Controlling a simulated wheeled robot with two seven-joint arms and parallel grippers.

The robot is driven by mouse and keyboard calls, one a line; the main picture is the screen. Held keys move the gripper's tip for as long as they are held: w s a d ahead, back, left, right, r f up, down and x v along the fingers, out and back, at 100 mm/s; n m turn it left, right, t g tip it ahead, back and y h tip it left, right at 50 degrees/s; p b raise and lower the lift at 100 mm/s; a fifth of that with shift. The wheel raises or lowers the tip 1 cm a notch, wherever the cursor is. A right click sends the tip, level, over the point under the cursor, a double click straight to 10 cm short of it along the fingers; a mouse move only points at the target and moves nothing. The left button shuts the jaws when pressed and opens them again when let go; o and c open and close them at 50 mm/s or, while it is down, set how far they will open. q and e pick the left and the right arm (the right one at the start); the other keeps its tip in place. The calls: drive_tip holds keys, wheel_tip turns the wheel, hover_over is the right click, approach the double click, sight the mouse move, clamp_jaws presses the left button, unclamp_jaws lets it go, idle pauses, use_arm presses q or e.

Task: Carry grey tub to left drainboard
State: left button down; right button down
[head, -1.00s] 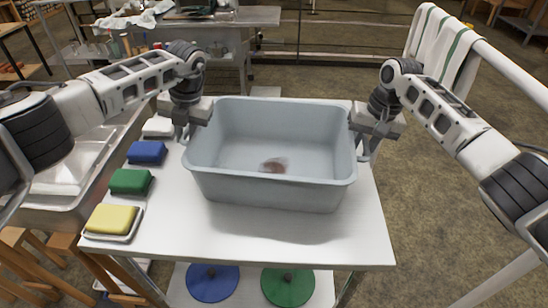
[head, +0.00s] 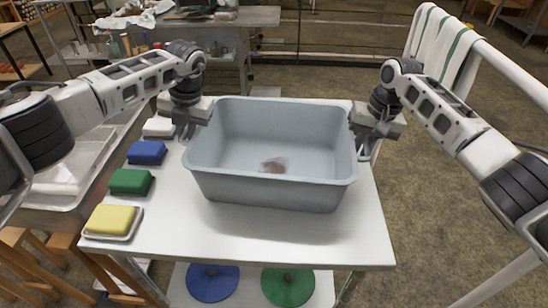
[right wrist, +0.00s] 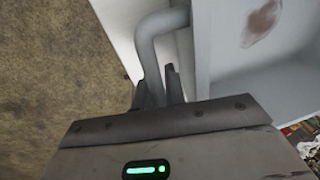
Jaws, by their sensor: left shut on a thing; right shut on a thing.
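The grey tub (head: 270,188) is at the middle of the white table in the head view, upright, with a reddish-brown stain (head: 274,165) on its inside floor. I cannot tell whether its base touches the table. My left gripper (head: 186,130) is at the tub's left end, shut on the handle there, which is mostly hidden. My right gripper (head: 368,150) is at the right end, shut on the other handle. In the right wrist view the fingers (right wrist: 158,85) close around the grey bent handle (right wrist: 150,45), beside the tub wall (right wrist: 203,50).
The white table (head: 260,238) holds yellow (head: 111,219), green (head: 130,181) and blue (head: 147,152) sponges or blocks along its left edge. A metal sink unit (head: 75,170) stands to the left. A white rail with towels (head: 445,50) is at the right.

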use_arm(q)
drive_tip(key=shift+r, duration=0.15)
use_arm(e)
drive_tip(key=shift+r, duration=0.1)
idle(0.7)
